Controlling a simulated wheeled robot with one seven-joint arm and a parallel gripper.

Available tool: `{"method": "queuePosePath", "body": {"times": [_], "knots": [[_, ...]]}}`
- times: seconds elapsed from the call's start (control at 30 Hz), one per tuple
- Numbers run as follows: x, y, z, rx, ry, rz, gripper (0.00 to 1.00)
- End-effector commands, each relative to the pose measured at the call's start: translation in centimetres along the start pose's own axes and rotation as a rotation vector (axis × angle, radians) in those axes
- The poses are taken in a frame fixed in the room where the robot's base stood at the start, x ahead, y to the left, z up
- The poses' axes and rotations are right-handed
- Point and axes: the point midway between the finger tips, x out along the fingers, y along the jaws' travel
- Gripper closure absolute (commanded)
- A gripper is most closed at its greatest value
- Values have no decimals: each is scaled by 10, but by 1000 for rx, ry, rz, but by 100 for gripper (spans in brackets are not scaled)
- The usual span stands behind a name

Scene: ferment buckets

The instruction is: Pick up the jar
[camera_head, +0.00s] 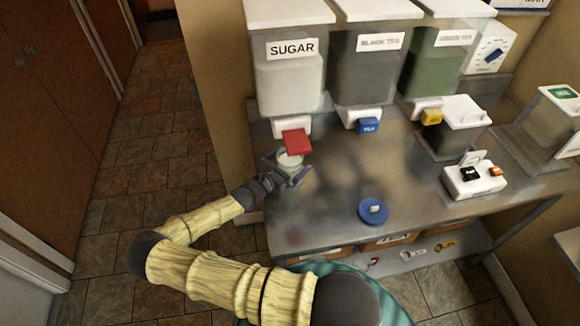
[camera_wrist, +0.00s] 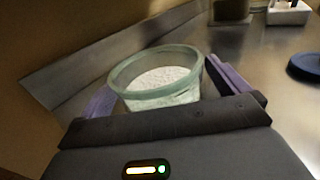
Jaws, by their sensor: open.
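The jar (camera_wrist: 160,82) is a small greenish glass jar with an open top and white granular contents, like sugar. It stands upright on the metal counter. In the head view the jar (camera_head: 289,160) shows just below the red lever of the SUGAR dispenser. My gripper (camera_head: 289,172) is around the jar, and in the wrist view its purple fingers (camera_wrist: 160,92) are one on each side of it. The fingers are open. The lower part of the jar is hidden behind the gripper body, and I cannot tell whether the fingers touch it.
The SUGAR dispenser (camera_head: 290,75) with its red lever (camera_head: 297,142) stands close above my gripper. Black tea (camera_head: 368,70) and green tea (camera_head: 437,62) dispensers stand to its right. A blue lid (camera_head: 373,211) lies on the counter (camera_head: 330,195). A white switch box (camera_head: 473,182) is farther right.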

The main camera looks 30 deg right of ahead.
Motion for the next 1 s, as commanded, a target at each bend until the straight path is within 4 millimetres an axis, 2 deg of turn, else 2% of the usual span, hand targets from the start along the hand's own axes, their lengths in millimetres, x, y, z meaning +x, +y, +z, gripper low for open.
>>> {"method": "queuePosePath", "body": {"times": [0.5,0.57,0.8,0.9,1.0], "knots": [[0,0,0,1,0,1,0],[0,0,0,1,0,1,10],[0,0,0,1,0,1,57],[1,0,2,2,-4,0,74],[1,0,2,2,-4,0,74]]}}
